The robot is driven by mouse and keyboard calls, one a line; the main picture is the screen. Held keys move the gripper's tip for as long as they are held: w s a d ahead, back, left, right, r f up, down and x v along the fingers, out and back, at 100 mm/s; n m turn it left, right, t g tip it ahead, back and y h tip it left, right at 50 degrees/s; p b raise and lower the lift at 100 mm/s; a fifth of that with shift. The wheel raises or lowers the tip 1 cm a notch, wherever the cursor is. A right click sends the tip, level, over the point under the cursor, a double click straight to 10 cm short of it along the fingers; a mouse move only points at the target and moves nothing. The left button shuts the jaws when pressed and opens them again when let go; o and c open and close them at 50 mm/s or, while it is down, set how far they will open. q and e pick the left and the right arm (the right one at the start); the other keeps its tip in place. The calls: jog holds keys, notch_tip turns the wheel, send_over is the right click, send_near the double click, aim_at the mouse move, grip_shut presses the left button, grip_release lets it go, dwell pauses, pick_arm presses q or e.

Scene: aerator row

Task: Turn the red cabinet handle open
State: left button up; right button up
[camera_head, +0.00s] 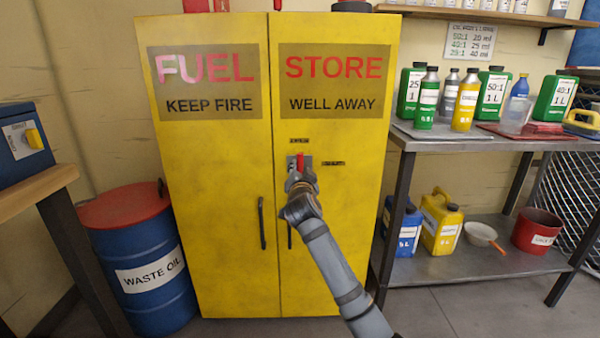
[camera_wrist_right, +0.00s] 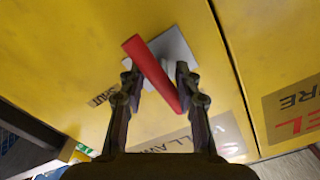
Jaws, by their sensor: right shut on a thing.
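The yellow fuel cabinet (camera_head: 215,200) stands ahead with both doors closed. The red handle (camera_head: 300,161) sits on a grey plate on the right door, just below the sign. In the head view it looks near upright, its lower part hidden by my right gripper (camera_head: 299,176). In the right wrist view the red handle (camera_wrist_right: 153,74) runs slanted between the two fingers of my right gripper (camera_wrist_right: 158,76), with the grey plate (camera_wrist_right: 176,50) behind it. The right gripper is shut on the handle. My left gripper is in neither view.
A blue waste oil drum (camera_head: 142,265) with a red lid stands left of the cabinet. A metal shelf (camera_head: 455,284) with bottles and cans stands close on the right. Two dark door pulls (camera_head: 262,223) hang lower on the doors. Some grey floor shows at the lower right.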

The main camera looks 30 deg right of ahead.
jog(key=o, duration=1.1)
jog(key=v, duration=1.2)
